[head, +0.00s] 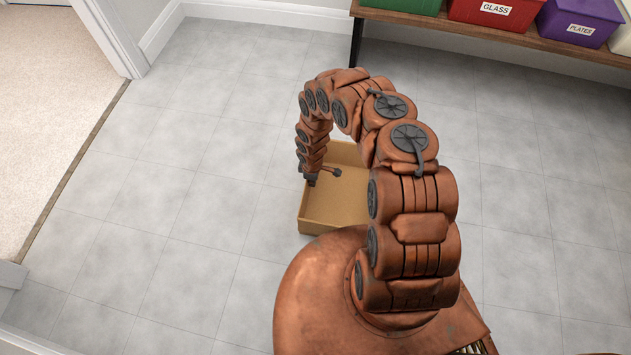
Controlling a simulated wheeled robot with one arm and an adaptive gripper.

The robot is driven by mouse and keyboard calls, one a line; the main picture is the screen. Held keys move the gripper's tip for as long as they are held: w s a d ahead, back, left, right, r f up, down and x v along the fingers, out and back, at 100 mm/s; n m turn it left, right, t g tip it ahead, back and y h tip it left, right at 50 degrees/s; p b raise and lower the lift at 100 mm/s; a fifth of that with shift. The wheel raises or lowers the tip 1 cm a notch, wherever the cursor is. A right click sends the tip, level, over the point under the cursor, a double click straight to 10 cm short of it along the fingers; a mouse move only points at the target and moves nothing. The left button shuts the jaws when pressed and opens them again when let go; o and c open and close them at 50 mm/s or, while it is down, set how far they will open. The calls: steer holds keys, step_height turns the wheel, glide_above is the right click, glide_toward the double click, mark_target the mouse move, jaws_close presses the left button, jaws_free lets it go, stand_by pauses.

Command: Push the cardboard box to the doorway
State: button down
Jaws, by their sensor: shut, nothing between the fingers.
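The open-topped cardboard box (317,227) stands on the grey tiled floor in the middle of the head view. My arm arches over it and hides its right part. My gripper (311,181) is small and dark, pointing down at the box's left side by the rim. It is shut and holds nothing. I cannot tell whether it touches the box wall. The doorway is at the left, where a dark threshold strip (76,170) divides the tiles from beige carpet (50,95).
White door trim (108,35) stands at the doorway's far side, and a pale wall end (12,275) at its near side. The tiles between box and threshold are clear. A wooden shelf (480,35) at the back right holds green, red and purple bins.

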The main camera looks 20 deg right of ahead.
steer(key=s+d+r+p, duration=0.2)
steer(key=d+r+p, duration=0.1)
steer(key=r+p, duration=0.4)
step_height(320, 180, up, 3)
steer(key=shift+d, duration=0.2)
stand_by(0.5)
